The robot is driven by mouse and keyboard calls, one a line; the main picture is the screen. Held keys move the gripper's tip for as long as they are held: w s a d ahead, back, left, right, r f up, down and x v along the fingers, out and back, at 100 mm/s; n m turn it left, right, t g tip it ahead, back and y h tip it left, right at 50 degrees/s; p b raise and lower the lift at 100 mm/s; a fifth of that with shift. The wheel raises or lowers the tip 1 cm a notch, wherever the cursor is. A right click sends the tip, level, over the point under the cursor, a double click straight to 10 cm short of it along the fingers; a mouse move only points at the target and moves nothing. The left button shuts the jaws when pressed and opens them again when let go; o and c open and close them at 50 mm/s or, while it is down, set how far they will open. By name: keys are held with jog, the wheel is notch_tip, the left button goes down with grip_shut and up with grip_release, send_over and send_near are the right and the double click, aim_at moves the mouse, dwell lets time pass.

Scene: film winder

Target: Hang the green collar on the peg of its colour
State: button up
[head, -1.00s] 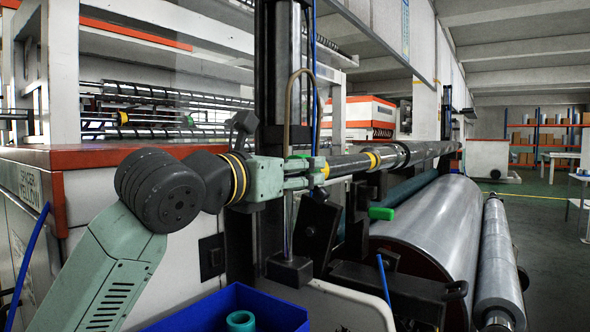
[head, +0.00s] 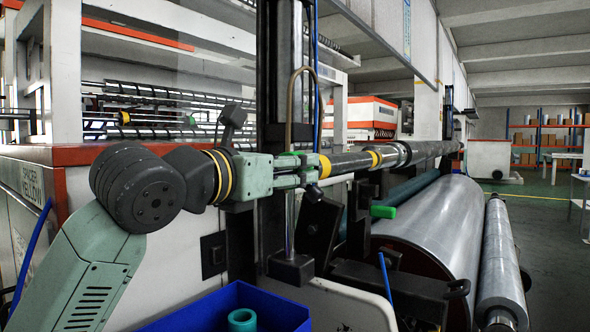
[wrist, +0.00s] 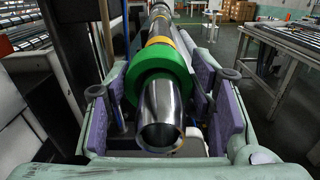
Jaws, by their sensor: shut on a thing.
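The green collar (wrist: 160,72) is a thick ring around the bare metal shaft (wrist: 160,115), whose open end sticks out of it toward the wrist camera. My gripper (wrist: 160,84) is shut on the collar, a purple pad on each side. In the head view, my gripper (head: 300,169) is at the left end of the shaft, and only a strip of the collar (head: 288,155) shows between the fingers. A short green peg (head: 383,212) sticks out on the machine, lower and to the right of my gripper.
Two yellow rings (head: 325,166) (head: 375,158) sit farther along the shaft. Below my arm is a blue crate (head: 205,312) with a teal ring (head: 241,318) in it. A dark upright column (head: 282,60) rises behind my gripper. A large roller (head: 430,220) lies at right.

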jog(key=b+v, duration=0.1)
jog(key=v, duration=1)
jog(key=shift+s, duration=0.15)
jog(key=shift+a, duration=0.1)
